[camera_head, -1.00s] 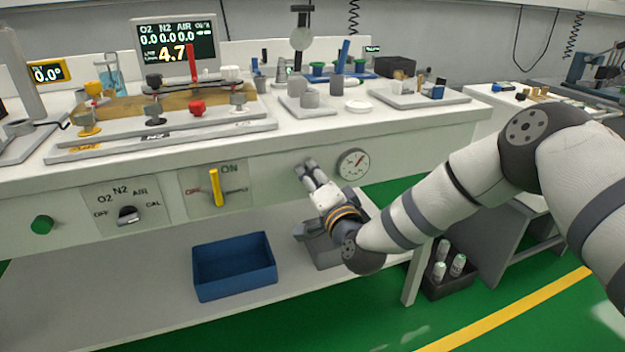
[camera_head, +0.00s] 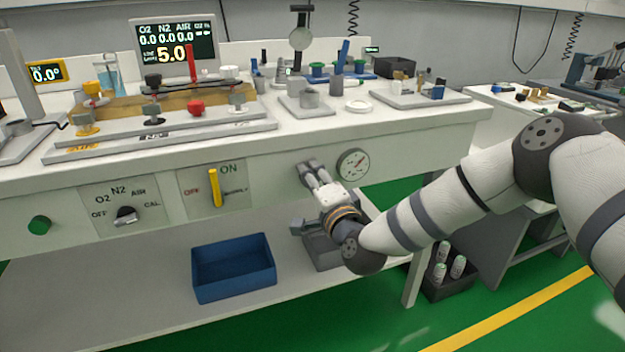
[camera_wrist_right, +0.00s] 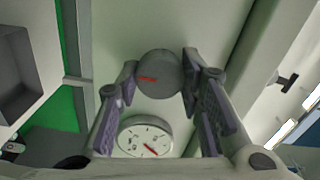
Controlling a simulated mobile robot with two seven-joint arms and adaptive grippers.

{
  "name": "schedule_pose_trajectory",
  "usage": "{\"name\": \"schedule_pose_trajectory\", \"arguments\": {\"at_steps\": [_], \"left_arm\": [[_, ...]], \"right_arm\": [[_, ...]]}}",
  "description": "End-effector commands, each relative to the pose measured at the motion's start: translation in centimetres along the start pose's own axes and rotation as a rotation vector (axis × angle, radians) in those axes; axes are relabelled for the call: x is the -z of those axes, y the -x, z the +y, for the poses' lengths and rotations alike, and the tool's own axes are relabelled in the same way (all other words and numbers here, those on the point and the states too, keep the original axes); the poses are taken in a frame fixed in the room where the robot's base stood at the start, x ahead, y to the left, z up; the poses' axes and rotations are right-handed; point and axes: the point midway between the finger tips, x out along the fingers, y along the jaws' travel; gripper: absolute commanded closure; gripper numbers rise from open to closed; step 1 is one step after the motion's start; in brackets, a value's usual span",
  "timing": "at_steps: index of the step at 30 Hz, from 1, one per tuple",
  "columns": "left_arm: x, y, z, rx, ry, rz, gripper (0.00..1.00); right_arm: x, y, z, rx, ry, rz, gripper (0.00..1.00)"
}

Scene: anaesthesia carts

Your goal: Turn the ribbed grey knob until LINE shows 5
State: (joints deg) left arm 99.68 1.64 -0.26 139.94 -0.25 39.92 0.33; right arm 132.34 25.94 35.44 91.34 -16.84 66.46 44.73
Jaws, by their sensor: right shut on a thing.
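The grey knob (camera_wrist_right: 160,76), with a red mark on its face, sits on the cart's front panel in the right wrist view. My right gripper (camera_wrist_right: 158,84) is shut on it, one finger on each side. In the head view my right gripper (camera_head: 312,170) is at the front panel just left of the round gauge, and it hides the knob. The display (camera_head: 173,44) at the back of the cart reads 5.0 in large yellow digits, beside small text too blurred to read fully. My left gripper is not in view.
The round gauge (camera_head: 353,164) is close to the right of my gripper. A blue bin (camera_head: 234,268) stands on the lower shelf.

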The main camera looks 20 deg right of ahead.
Motion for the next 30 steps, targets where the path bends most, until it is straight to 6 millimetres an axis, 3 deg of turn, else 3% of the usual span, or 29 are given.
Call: {"name": "schedule_pose_trajectory", "arguments": {"at_steps": [2, 3, 5, 13, 16, 24, 30], "left_arm": [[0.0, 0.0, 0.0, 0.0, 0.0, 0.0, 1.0], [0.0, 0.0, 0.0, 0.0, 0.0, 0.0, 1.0], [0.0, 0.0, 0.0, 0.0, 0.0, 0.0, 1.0], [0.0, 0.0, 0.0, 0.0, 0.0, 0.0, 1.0], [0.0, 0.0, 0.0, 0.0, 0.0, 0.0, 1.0], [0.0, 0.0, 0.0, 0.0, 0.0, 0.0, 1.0], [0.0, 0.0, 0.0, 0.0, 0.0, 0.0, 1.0]], "right_arm": [[-0.1, 0.0, 0.1, -0.001, 0.001, -0.002, 0.94], [-0.1, 0.0, 0.1, -0.001, 0.001, -0.002, 0.57], [-0.1, 0.0, 0.1, -0.001, 0.001, -0.002, 0.46], [0.0, 0.1, 0.0, -0.001, 0.001, -0.001, 0.46], [0.0, 0.9, 0.1, -0.002, 0.001, -0.001, 0.46], [0.0, 8.0, 0.1, -0.004, -0.001, -0.002, 0.46], [0.0, 11.4, 0.1, -0.002, 0.001, -0.002, 0.46]]}}
